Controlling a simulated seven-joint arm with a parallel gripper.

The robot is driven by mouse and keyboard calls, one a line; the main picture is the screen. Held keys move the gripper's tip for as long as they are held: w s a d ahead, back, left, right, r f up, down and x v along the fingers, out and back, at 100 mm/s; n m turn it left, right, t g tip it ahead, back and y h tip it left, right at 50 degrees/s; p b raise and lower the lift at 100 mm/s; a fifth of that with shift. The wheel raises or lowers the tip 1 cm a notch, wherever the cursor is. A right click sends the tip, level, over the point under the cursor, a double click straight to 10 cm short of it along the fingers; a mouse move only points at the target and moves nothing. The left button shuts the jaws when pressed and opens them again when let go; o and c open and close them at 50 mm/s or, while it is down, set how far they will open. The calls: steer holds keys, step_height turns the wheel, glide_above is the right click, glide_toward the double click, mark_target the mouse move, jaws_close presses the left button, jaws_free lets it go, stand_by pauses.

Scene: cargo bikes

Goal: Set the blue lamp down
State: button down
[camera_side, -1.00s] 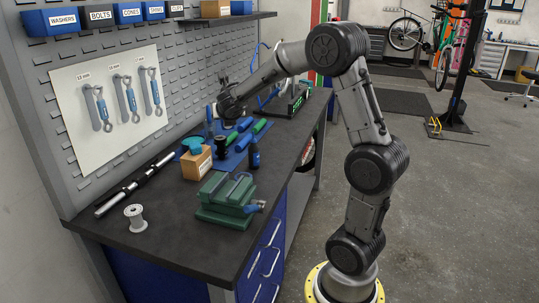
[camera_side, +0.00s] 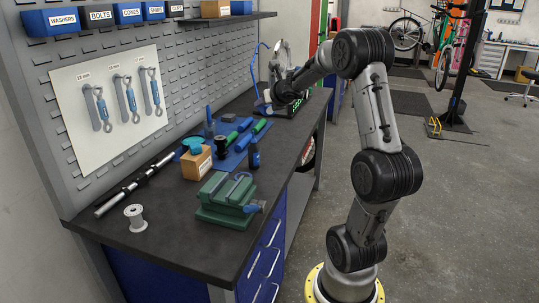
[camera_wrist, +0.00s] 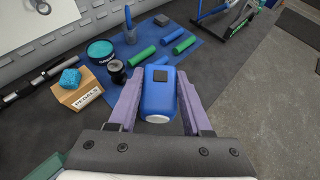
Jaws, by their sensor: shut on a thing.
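My gripper (camera_wrist: 160,92) is shut on the blue lamp (camera_wrist: 158,98), with one purple finger on each side of it. The lamp has a dark grey patch on top and a pale end towards the wrist camera. In the side view my gripper (camera_side: 272,97) is at the far end of the bench, beyond the blue mat. The lamp cannot be made out there. In the wrist view the lamp appears against the dark bench top and the near edge of the mat; its height above the bench cannot be told.
The blue mat (camera_wrist: 207,53) carries green grips (camera_wrist: 145,55), a blue grip (camera_wrist: 172,35) and a grey block (camera_wrist: 161,20). A green vise (camera_side: 226,202) is nearer the front.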

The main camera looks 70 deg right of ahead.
steer(key=shift+s+d, duration=1.35)
steer(key=shift+s, duration=0.75)
glide_above(269, 153)
steer(key=shift+n, duration=0.3)
steer(key=f, duration=1.2)
steer(key=a+f, duration=0.1)
steer(key=f, duration=0.6)
steer(key=shift+s, duration=0.3)
steer(key=shift+w+d+f, duration=0.2)
steer(key=shift+d+f, duration=0.2)
steer(key=shift+f, duration=0.2)
steer(key=shift+f+t, duration=0.3)
steer(key=shift+f, duration=1.15)
steer(key=shift+f, duration=0.1)
steer(key=shift+c, duration=1.7)
jaws_free()
steer(key=shift+f, duration=0.1)
